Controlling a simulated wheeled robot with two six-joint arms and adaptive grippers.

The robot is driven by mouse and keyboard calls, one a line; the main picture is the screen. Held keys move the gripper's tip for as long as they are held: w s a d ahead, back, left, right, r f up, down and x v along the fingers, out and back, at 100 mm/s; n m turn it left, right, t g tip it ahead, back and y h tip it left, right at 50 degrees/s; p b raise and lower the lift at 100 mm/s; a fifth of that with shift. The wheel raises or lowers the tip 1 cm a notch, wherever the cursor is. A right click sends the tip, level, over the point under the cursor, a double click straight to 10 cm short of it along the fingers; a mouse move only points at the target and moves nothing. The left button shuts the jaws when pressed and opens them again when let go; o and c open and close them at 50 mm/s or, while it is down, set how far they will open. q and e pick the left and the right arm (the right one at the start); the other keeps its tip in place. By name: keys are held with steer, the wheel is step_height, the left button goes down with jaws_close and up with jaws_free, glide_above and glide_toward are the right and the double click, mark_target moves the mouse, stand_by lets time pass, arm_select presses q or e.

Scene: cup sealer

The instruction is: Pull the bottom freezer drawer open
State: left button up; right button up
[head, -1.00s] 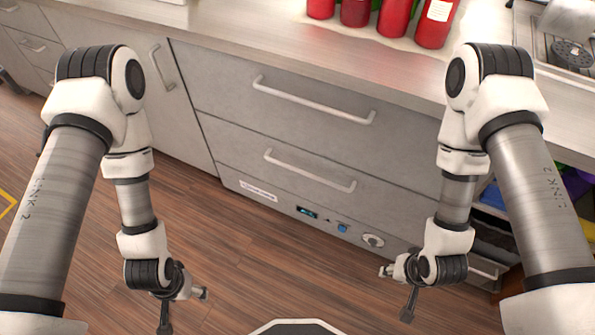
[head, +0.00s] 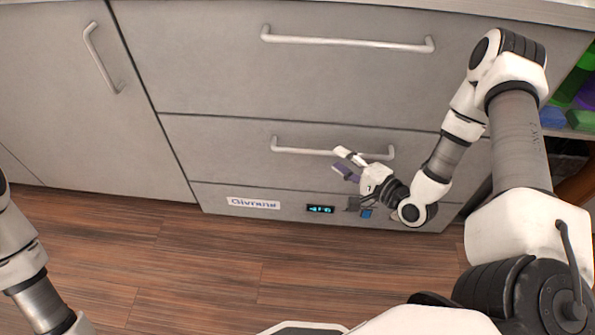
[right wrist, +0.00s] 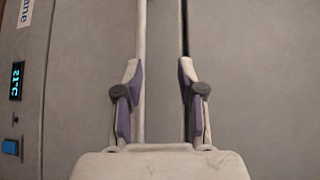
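The bottom freezer drawer (head: 225,160) is a grey front below a wider upper drawer (head: 200,70), and it sits flush and closed. Its pale bar handle (head: 305,150) runs across near its top edge. My right gripper (head: 345,162) is open at the right part of this handle. In the right wrist view the fingers (right wrist: 158,95) are spread. The handle bar (right wrist: 140,40) runs upright there, just inside the left finger; I cannot tell whether they touch. My left gripper is outside the view; only part of my left arm shows at lower left.
Below the drawer is a panel with a label (head: 253,203), a lit display (head: 320,209) and a blue button (head: 366,214). The upper drawer has its own handle (head: 345,42). A cabinet door (head: 60,130) is at left. The wooden floor (head: 200,260) in front is clear.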

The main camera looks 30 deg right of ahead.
mark_target(328, 153)
steer(key=shift+m+t+h, duration=0.3)
steer(key=shift+m+h, duration=0.1)
steer(key=w+f+b, duration=0.1)
steer(key=w, duration=0.1)
steer(key=w+f+b, duration=0.3)
steer(key=w, duration=0.1)
steer(key=shift+w+d+f, duration=0.25)
steer(key=shift+f, duration=0.05)
steer(key=shift+w+a+r, duration=0.1)
steer(key=shift+w, duration=0.2)
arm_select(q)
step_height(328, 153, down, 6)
arm_select(e)
jaws_close()
